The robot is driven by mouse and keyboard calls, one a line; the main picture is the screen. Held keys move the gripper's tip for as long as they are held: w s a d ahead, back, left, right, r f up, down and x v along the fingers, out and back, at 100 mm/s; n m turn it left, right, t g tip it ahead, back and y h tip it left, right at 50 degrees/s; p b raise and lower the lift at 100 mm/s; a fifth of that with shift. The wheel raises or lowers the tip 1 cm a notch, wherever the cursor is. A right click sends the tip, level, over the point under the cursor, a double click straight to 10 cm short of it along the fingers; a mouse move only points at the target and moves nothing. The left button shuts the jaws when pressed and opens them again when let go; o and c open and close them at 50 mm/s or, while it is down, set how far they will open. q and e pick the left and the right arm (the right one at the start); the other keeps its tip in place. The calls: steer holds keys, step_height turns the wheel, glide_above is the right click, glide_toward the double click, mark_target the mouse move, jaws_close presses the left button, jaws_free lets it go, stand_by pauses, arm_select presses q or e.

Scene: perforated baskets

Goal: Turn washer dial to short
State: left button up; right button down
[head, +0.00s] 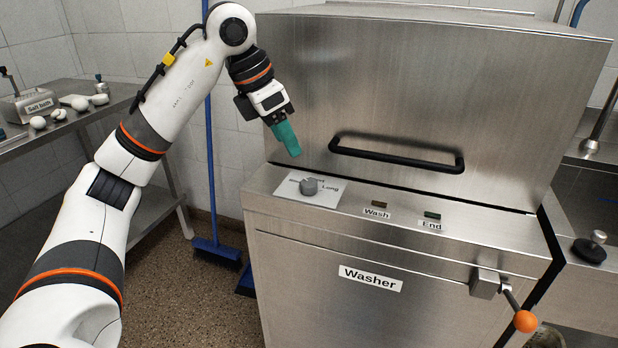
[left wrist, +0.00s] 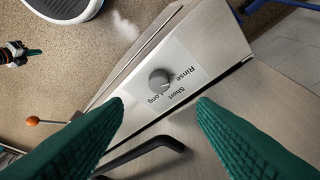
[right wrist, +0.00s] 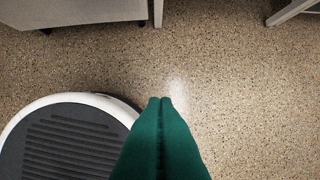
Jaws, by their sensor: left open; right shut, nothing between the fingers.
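The washer (head: 330,290) is a steel cabinet with a hood and a black handle. Its grey round dial (head: 309,186) sits on a white label plate at the left of the front ledge; "Long" is readable beside it. In the left wrist view the dial (left wrist: 160,82) lies beyond the fingertips, with "Rinse", "Short" and "Long" around it; its pointer direction is too small to tell. My left gripper (head: 292,150) has green fingers, is open and empty, and is above the dial, apart from it. In the right wrist view my right gripper (right wrist: 160,102) is shut and empty over the floor.
The black hood handle (head: 397,154) sticks out just right of the left gripper. Wash (head: 379,204) and End (head: 432,215) indicators lie right of the dial. An orange-knobbed lever (head: 524,320) juts out at front right. A blue broom (head: 216,250) stands left of the washer.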

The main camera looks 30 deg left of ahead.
mark_target(308, 182)
arm_select(q)
steer(key=b+x, duration=0.2)
steer(key=x, duration=0.7)
steer(key=shift+d+f, duration=0.1)
steer(key=shift+f, duration=0.25)
steer(key=shift+w+d+f, duration=0.2)
steer(key=shift+w+f, duration=0.1)
steer(key=shift+f, duration=0.25)
arm_select(e)
steer(key=v, duration=0.5)
steer(key=shift+d+r, duration=0.1)
steer(key=shift+r, duration=0.2)
arm_select(q)
steer(key=shift+c, duration=0.5)
arm_select(e)
steer(key=shift+s, duration=0.1)
arm_select(q)
steer(key=c, duration=0.9)
